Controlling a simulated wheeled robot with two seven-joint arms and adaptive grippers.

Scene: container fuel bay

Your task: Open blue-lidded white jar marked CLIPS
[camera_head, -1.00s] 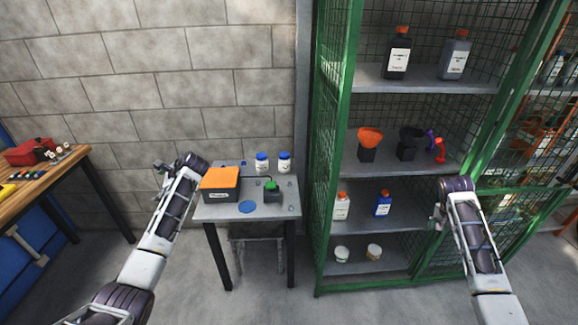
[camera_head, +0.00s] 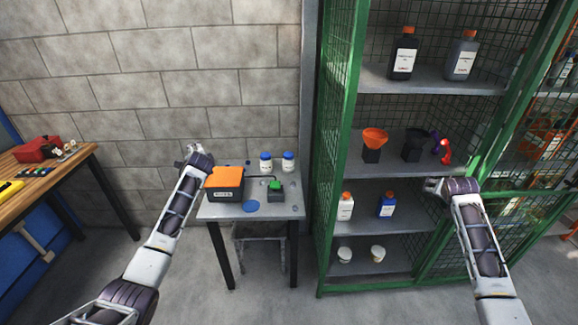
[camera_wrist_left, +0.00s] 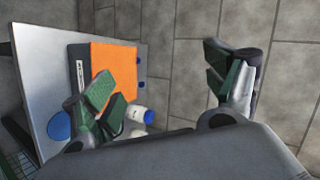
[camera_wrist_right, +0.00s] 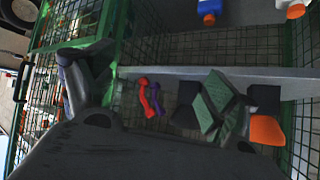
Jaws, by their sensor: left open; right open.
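Two white jars with blue lids stand side by side at the back of the small grey table: a left jar (camera_head: 265,162) and a right jar (camera_head: 288,162). Both lids are on. Their labels are too small to read, so I cannot tell which is marked CLIPS. Blue-lidded jars (camera_wrist_left: 141,115) also show in the left wrist view, partly hidden behind a finger. My left gripper (camera_head: 194,150) is open and empty, above and left of the orange-topped box, apart from the jars. My right gripper (camera_head: 432,186) is open and empty in front of the green cage shelf.
The grey table (camera_head: 228,212) also holds an orange-topped dark box (camera_head: 225,180), a blue disc (camera_head: 251,207) and a green-topped item (camera_head: 275,186). The green cage (camera_head: 335,150) with bottles and funnels stands close on the right. A wooden bench (camera_head: 60,185) is at the left.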

